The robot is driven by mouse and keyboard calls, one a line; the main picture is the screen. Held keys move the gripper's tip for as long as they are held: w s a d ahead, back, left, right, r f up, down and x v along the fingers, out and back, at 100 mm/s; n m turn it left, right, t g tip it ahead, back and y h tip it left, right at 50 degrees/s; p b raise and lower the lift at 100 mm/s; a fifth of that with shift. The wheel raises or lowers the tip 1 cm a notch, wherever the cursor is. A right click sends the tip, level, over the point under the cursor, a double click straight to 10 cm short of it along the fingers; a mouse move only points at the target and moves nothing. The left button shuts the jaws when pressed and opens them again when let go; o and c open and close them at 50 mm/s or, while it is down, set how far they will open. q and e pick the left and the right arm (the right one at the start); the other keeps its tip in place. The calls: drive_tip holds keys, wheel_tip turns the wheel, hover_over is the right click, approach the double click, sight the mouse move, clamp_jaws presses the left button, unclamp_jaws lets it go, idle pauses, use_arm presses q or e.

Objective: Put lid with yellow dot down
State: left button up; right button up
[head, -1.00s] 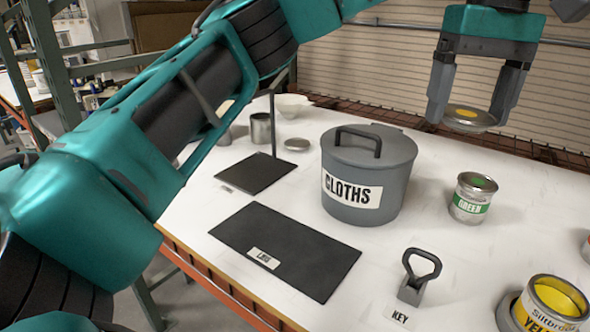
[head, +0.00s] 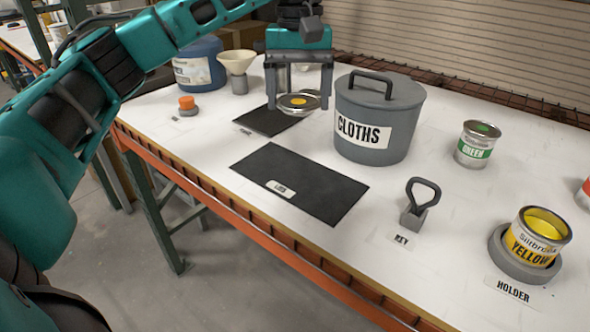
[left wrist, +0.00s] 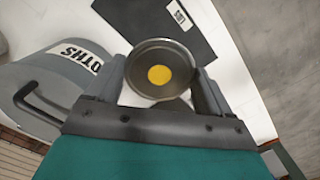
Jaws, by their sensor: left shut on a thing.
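My left gripper (head: 298,105) is shut on the lid with the yellow dot (head: 299,103), a round metal lid held flat with the dot facing up. The left wrist view shows the lid (left wrist: 160,69) between the fingers. A larger black mat (head: 300,185) with a small white label lies bare nearer the front edge. The open yellow can (head: 533,240) stands in the round holder (head: 510,262) at right. My right gripper is not in view.
The CLOTHS pot (head: 375,128) stands close right of my left gripper.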

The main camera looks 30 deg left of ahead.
use_arm(q)
hover_over(298, 176)
wheel_tip(298, 176, down, 9)
drive_tip(key=shift+w+a+f+b, duration=0.1)
drive_tip(key=shift+f+b, duration=0.1)
drive_tip(key=shift+b, duration=0.1)
drive_tip(key=shift+f, duration=2.35)
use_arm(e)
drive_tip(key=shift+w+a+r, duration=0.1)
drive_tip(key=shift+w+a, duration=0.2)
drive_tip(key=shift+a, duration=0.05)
use_arm(q)
drive_tip(key=shift+f, duration=0.1)
drive_tip(key=o, duration=0.9)
drive_tip(key=shift+c, duration=0.2)
